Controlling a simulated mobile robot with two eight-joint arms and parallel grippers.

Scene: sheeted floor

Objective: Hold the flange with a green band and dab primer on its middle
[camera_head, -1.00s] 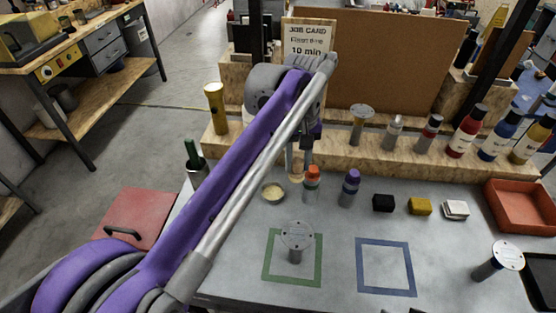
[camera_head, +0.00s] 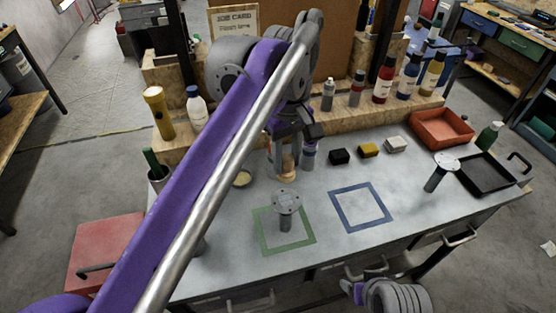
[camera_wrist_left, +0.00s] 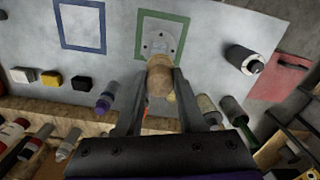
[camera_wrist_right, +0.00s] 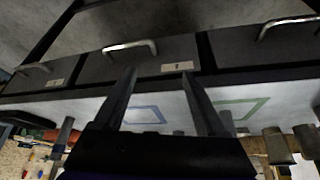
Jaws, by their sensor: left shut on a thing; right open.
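A grey flange with a round holed top (camera_head: 286,201) stands inside the green square (camera_head: 261,237) in the head view. It also shows in the left wrist view (camera_wrist_left: 160,43). I cannot make out a green band on it. My left gripper (camera_head: 284,166) is shut on a tan, round-ended thing (camera_wrist_left: 160,78), behind the flange and apart from it in the head view. A second flange (camera_head: 446,162) stands tilted at the right. My right gripper (camera_wrist_right: 157,92) is open and empty, below the table front facing the drawers.
A blue square (camera_head: 361,206) on the table is empty. Black (camera_head: 339,156), yellow (camera_head: 369,150) and white blocks (camera_head: 396,145) lie behind it. A small dish (camera_head: 242,178) is left of my left gripper. A red tray (camera_head: 441,128) and a black tray (camera_head: 486,173) are at the right.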

